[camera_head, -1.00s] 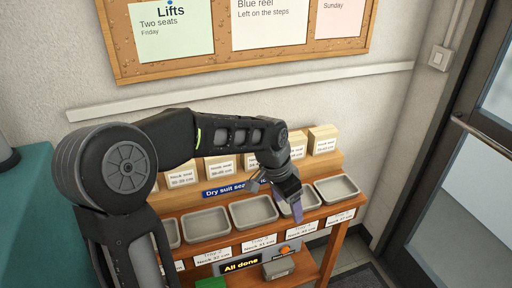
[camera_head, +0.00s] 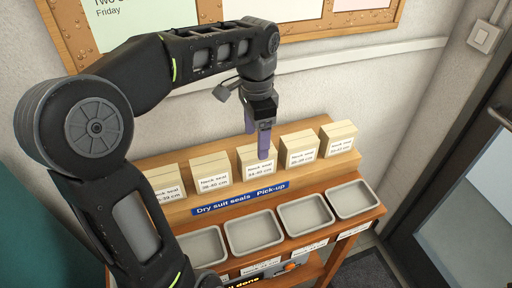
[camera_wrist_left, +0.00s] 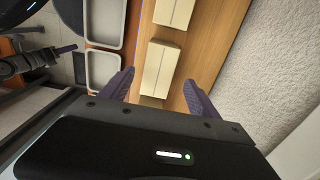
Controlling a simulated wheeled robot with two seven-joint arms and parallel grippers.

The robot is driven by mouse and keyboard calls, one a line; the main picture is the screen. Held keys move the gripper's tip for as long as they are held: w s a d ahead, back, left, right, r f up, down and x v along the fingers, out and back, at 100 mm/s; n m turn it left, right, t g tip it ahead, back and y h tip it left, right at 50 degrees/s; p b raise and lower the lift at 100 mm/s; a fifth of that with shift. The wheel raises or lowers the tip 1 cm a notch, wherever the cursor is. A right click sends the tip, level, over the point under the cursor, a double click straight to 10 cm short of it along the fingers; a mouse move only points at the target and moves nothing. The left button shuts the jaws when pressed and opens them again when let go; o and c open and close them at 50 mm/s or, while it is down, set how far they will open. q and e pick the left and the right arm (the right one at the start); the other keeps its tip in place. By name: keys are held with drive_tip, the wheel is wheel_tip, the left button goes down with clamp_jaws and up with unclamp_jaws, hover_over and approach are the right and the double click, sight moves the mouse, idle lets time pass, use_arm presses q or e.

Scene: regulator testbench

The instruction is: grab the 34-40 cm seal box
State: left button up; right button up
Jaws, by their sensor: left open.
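The 34-40 cm seal box (camera_head: 257,161) is a pale box with a white label, in the middle of the row on the wooden pick-up shelf. My left gripper (camera_head: 257,143) is open, its purple fingers pointing down at this box and partly covering its top. In the left wrist view, a pale box (camera_wrist_left: 160,68) lies between the open fingertips (camera_wrist_left: 158,79); its label does not show there. My right gripper (camera_wrist_left: 62,50) appears at the left of the left wrist view; its opening is unclear.
Similar labelled boxes stand close on both sides, including one to the left (camera_head: 210,174) and one to the right (camera_head: 299,150). Several grey trays, such as this one (camera_head: 306,215), sit on the lower ledge in front. The wall is close behind.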

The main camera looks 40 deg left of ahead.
sight(257, 161)
use_arm(q)
drive_tip(key=shift+s, duration=0.1)
drive_tip(key=shift+f, duration=1.3)
drive_tip(key=shift+d+f+p, duration=0.1)
drive_tip(key=shift+f+p, duration=0.5)
drive_tip(key=shift+f, duration=2)
drive_tip(key=shift+c, duration=0.3)
drive_tip(key=c, duration=1.5)
